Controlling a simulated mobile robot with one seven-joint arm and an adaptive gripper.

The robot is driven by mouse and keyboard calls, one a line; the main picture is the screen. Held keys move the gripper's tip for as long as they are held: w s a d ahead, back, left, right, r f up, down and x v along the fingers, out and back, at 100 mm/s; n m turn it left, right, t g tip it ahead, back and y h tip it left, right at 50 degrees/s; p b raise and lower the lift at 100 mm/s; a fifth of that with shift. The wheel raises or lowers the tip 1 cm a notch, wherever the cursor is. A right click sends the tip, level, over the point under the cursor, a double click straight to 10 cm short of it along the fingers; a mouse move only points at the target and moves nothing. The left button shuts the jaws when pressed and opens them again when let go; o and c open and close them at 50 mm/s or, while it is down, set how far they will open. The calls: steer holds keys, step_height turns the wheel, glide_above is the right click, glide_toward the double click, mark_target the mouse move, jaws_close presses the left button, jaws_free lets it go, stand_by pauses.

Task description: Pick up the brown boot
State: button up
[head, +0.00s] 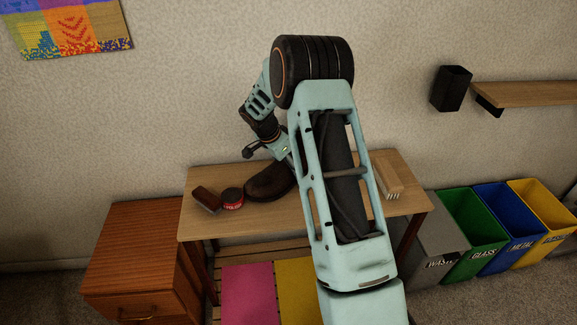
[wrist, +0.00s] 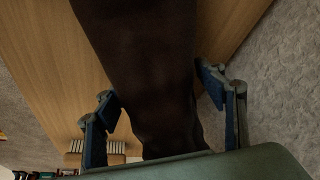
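The brown boot (head: 265,186) stands on the wooden table in the head view, left of my forearm, and part of it is hidden by my arm. In the wrist view the dark boot (wrist: 150,70) fills the middle, running down between the two fingers. My gripper (wrist: 160,85) is open, with one blue-padded finger on each side of the boot. The fingertips are close to its sides; a firm grip on it does not show.
On the table (head: 205,228), a brown brush (head: 207,199) and a red tin (head: 232,198) stand left of the boot. A pale wooden brush (head: 392,178) lies at the right. A wooden cabinet (head: 140,245) is at left, with several bins (head: 475,230) at right.

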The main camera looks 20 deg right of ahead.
steer(key=c, duration=1)
steer(key=shift+r, duration=0.1)
steer(key=shift+c, duration=0.5)
